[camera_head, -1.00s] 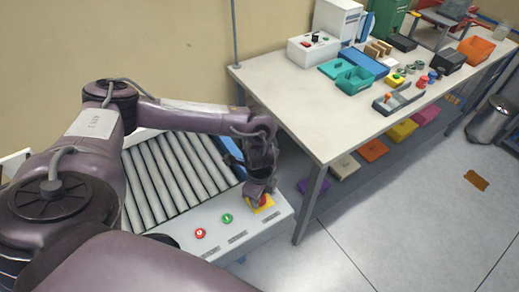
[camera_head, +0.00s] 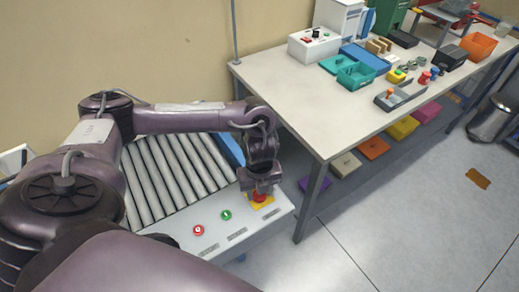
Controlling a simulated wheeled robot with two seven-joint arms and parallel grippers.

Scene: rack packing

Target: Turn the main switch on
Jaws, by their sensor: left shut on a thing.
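A control panel (camera_head: 205,253) on the white end of a roller conveyor carries a red button (camera_head: 199,230), a green button (camera_head: 227,214) and a red rotary switch (camera_head: 259,198) on a yellow plate (camera_head: 268,202). The rotary switch appears to be the main switch. My left gripper (camera_head: 259,192) points down over the yellow plate and is shut on the red switch knob. The gripper hides part of the knob, so its exact angle cannot be read. My right gripper does not show.
Conveyor rollers (camera_head: 170,175) lie behind the panel, under my left forearm. A workbench (camera_head: 300,105) stands close on the right, with a control box (camera_head: 314,44), teal bins (camera_head: 356,76) and small parts on it.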

